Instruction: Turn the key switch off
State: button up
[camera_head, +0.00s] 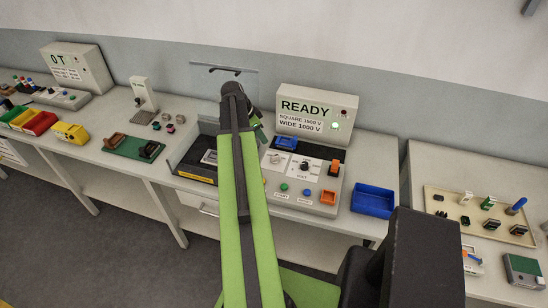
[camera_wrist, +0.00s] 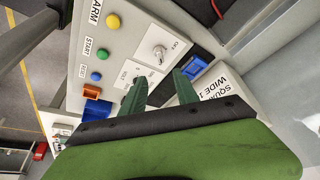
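The key switch (camera_wrist: 159,51) is a silver knob on a white plate of the control panel in the wrist view. Its handle is tilted, and small lettering sits beside it; I cannot read its setting for sure. It also shows, small, in the head view (camera_head: 276,158), just right of my arm. My gripper (camera_wrist: 159,75) has two green tapered fingers, spread apart with nothing between them. The fingertips are near the switch in the picture, with no clear contact. One finger partly covers the volt dial area. In the head view my gripper (camera_head: 258,131) is mostly behind my arm.
Blue (camera_head: 286,143) and orange (camera_head: 334,167) connectors sit beside the switch area. A blue bin (camera_head: 373,201) is at right.

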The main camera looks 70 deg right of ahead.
aim_at(274, 156)
jog(key=b+x, duration=1.3)
jog(key=x, duration=0.2)
jog(key=shift+f, duration=0.35)
jog(key=shift+r, duration=0.1)
grip_shut()
jog(key=shift+d, duration=0.15)
